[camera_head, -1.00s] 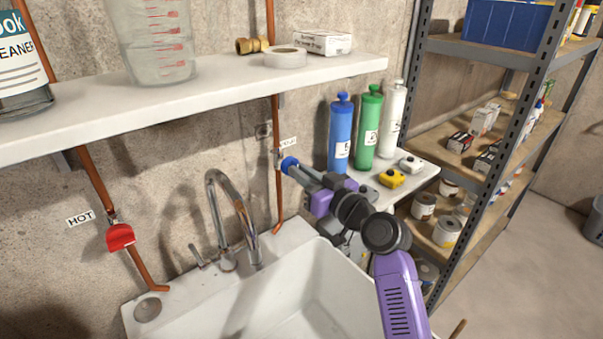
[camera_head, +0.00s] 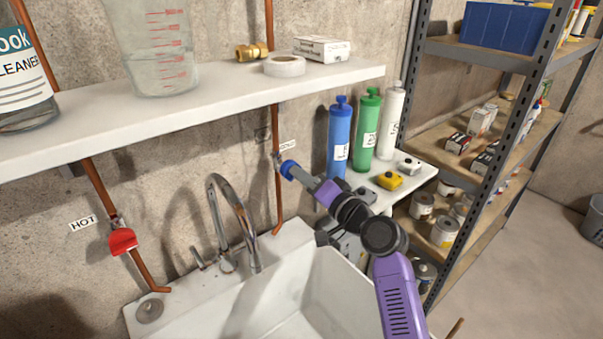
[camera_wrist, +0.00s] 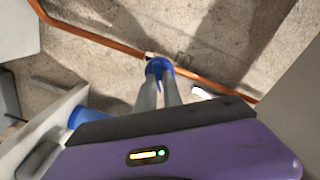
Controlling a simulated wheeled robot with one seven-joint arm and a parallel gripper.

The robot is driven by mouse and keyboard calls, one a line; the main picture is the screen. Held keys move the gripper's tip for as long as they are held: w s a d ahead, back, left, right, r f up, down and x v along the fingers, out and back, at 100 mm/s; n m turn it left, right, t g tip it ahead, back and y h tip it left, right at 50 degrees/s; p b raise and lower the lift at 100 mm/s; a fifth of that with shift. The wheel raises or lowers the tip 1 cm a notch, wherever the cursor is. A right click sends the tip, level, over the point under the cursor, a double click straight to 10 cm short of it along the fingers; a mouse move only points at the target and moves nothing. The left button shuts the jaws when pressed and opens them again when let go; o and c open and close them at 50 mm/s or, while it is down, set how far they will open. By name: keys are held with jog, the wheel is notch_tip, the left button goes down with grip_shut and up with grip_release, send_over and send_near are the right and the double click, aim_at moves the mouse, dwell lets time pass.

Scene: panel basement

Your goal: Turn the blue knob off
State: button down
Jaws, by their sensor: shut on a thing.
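The blue knob (camera_head: 288,168) sits on the copper pipe at the wall, below the shelf and beside a small white label (camera_head: 287,146). My gripper (camera_head: 291,171) reaches to it from the lower right and is shut on it. In the wrist view the blue knob (camera_wrist: 158,67) shows between and around the tips of my two grey fingers (camera_wrist: 159,82). The fingers hide part of the knob. The copper pipe (camera_head: 278,200) runs down behind it to the sink.
A white shelf (camera_head: 215,98) runs above my gripper. The sink (camera_head: 300,290) with its chrome faucet (camera_head: 235,215) lies below. A red knob (camera_head: 122,241) labelled HOT is at the left. Blue (camera_head: 341,140), green (camera_head: 365,133) and white (camera_head: 389,125) bottles stand close at the right.

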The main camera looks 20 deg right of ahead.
jog(key=shift+d+f+m+p, duration=0.1)
jog(key=shift+m+p, duration=1.4)
jog(key=shift+m, duration=2)
jog(key=c, duration=1.5)
grip_release()
jog(key=shift+s, duration=0.1)
jog(key=b+v, duration=0.1)
jog(key=v, duration=0.6)
jog(key=shift+s+d+b, duration=0.1)
jog(key=shift+s+b, duration=0.2)
